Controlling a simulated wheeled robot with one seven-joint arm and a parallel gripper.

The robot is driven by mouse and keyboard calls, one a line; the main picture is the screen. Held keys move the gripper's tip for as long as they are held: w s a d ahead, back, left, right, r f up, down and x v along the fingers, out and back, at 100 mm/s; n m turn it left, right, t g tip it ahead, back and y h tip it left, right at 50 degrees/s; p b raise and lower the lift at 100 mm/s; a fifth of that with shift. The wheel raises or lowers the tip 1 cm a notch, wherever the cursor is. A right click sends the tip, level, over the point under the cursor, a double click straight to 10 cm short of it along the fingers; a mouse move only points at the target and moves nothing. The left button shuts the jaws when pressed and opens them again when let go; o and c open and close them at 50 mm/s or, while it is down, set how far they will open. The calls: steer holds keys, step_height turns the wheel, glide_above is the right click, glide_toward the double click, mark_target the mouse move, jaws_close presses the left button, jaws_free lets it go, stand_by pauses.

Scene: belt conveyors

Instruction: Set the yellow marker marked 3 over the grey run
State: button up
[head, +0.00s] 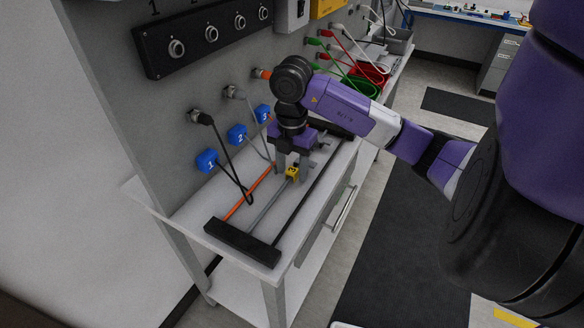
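My gripper (292,172) points down over the bench, with a small yellow marker (292,174) between its fingertips. The fingers look closed on the marker's sides; its dark printed character is too small to read. The grey run (265,209) is the middle of three lines across the bench. The marker lies in line with the grey run at its visible upper end. Whether it touches the run, I cannot tell. My gripper hides the run's far part.
An orange run (248,192) lies left of the grey one and a black run (308,192) right. A black block (242,242) holds their near ends. Blue numbered tags (207,161) and plugged cables hang on the panel. Red (375,73) and green (360,87) bins stand farther back.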

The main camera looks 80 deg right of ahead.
mark_target(292, 170)
step_height(292, 170, up, 12)
steer(key=shift+r, duration=0.15)
stand_by(0.6)
